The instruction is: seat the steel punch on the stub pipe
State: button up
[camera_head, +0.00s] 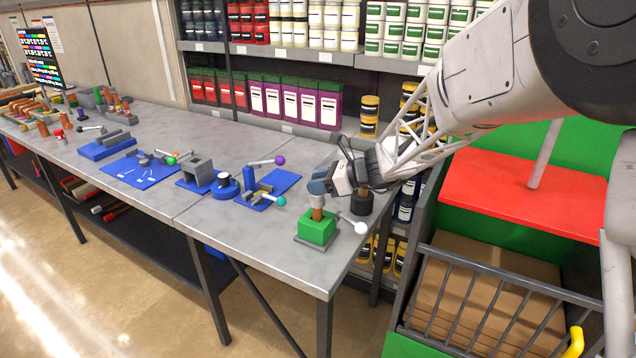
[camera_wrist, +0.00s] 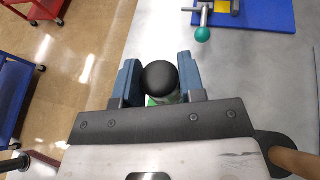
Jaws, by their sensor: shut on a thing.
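My gripper (camera_head: 318,188) is at the near right end of the workbench, above a green block (camera_head: 317,229) on a grey base plate. It is shut on the steel punch, a pale grey upright cylinder (camera_head: 317,201). In the wrist view the punch's round black top (camera_wrist: 160,77) sits between the two blue-grey fingers (camera_wrist: 158,88). Directly below the punch, the copper-coloured stub pipe (camera_head: 317,214) rises from the green block. The punch's lower end meets or nearly meets the pipe; I cannot tell whether it is seated. The wrist view mostly hides the block.
A white-knobbed lever (camera_head: 360,228) sticks out right of the block, and a black cylinder (camera_head: 361,203) stands behind it. Blue fixtures with coloured knobs (camera_head: 272,190) stand to the left. The bench (camera_head: 250,235) is clear in front. A red and green cart (camera_head: 500,195) stands right.

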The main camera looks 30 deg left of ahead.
jog(key=o, duration=1.1)
jog(key=shift+r, duration=0.1)
jog(key=shift+r, duration=4.35)
